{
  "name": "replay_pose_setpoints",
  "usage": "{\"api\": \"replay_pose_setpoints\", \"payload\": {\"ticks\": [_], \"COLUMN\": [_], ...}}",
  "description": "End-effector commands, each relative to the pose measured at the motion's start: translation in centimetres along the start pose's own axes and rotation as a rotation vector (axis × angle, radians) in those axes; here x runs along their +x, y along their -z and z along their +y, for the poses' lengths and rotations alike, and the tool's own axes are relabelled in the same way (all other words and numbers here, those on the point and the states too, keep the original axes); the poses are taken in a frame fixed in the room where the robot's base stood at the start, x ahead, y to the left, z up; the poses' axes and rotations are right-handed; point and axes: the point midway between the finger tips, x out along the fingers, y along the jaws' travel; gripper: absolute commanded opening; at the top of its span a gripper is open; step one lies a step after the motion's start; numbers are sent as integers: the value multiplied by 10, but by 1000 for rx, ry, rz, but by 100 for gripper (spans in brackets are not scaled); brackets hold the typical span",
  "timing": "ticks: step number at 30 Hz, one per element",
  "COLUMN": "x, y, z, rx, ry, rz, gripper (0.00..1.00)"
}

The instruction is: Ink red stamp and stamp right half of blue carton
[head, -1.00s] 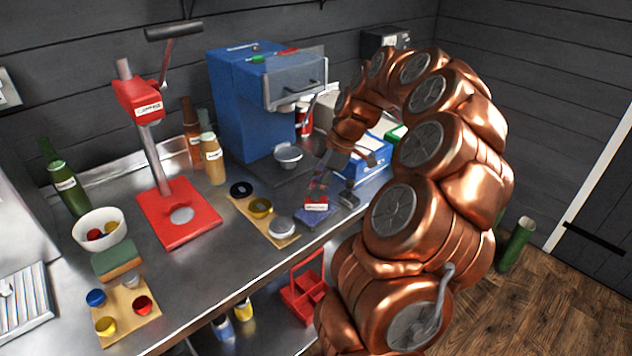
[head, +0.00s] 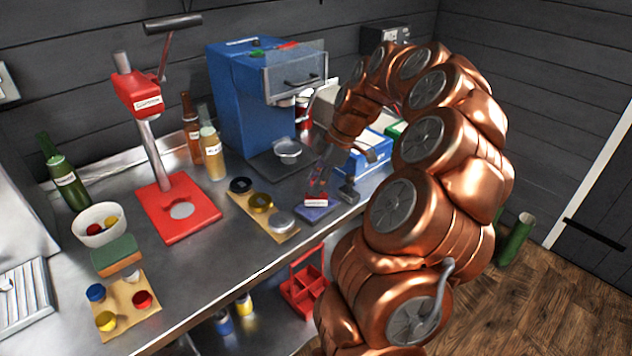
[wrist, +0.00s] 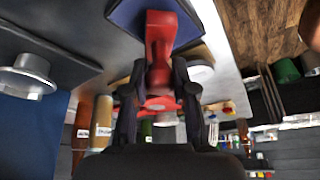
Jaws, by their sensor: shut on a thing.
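My gripper (wrist: 155,95) is shut on the red stamp (wrist: 160,38), with a black finger on each side of it. In the head view the red stamp (head: 316,199) is at the dark blue ink pad (head: 312,215) near the counter's front edge. The pad (wrist: 122,12) shows behind the stamp's far end in the wrist view. I cannot tell for sure whether the stamp's face touches the pad. The blue carton (head: 378,154) lies farther back to the right, partly hidden by my arm, with a white top.
A dark stamp-like object (head: 348,192) stands just right of the pad. A tan board (head: 245,210) with round pieces lies to the left. The blue machine (head: 235,105) with a metal cup (head: 288,152) stands behind. A red press (head: 178,210) is farther left.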

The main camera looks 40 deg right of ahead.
Motion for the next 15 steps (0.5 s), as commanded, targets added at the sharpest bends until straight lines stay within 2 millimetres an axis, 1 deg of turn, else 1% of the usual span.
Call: {"api": "replay_pose_setpoints", "payload": {"ticks": [15], "x": [5], "y": [-2], "z": [0], "rx": [0], "ry": [0], "rz": [0], "gripper": [4]}}
